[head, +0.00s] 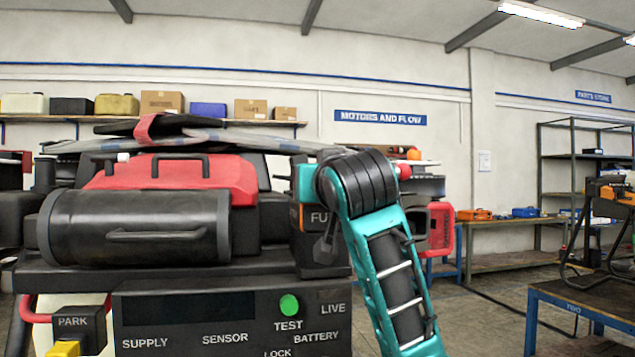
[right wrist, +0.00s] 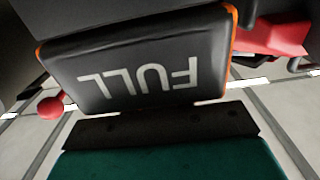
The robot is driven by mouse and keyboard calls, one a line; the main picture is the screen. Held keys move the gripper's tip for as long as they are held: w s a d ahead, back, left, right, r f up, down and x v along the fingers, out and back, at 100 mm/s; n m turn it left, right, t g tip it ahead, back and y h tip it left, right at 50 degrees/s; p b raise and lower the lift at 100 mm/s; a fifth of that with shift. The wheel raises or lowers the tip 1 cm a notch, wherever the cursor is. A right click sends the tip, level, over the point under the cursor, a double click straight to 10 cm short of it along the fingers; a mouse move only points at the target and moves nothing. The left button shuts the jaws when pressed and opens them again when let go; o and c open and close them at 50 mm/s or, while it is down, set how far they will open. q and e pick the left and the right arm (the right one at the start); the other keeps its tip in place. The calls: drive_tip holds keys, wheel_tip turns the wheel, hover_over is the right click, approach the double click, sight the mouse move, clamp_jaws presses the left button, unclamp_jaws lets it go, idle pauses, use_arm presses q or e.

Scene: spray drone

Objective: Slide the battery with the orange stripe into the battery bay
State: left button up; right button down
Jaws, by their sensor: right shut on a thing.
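The battery (head: 310,217) is a dark block with an orange stripe and the letters "FU" showing, upright at the right end of the drone's red body (head: 225,175). In the right wrist view the battery (right wrist: 150,78) shows its "FULL" face upside down, with orange along its edges. My right gripper (right wrist: 160,128) is shut on the battery; a black finger pad shows close to its face. In the head view my teal and black right arm covers the battery's right side. The bay opening is hidden, and I cannot tell whether the battery is inside it. My left gripper is out of view.
A black cylinder (head: 135,228) with a handle lies in front of the red body. Below is a dark panel (head: 230,325) with a lit green TEST button (head: 289,305). A blue-framed table (head: 580,295) stands at right; open floor lies before it.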

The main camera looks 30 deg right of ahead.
drive_tip(key=c, duration=1.3)
unclamp_jaws()
drive_tip(key=shift+s+r, duration=0.1)
drive_tip(key=o, duration=0.3)
drive_tip(key=shift+o, duration=0.2)
drive_tip(key=shift+f, duration=0.25)
drive_tip(key=shift+s+a+r, duration=0.1)
drive_tip(key=shift+s+a, duration=0.1)
drive_tip(key=shift+s, duration=0.25)
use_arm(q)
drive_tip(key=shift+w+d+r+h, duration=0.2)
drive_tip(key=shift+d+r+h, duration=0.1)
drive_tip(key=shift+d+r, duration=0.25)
use_arm(e)
drive_tip(key=v, duration=1.2)
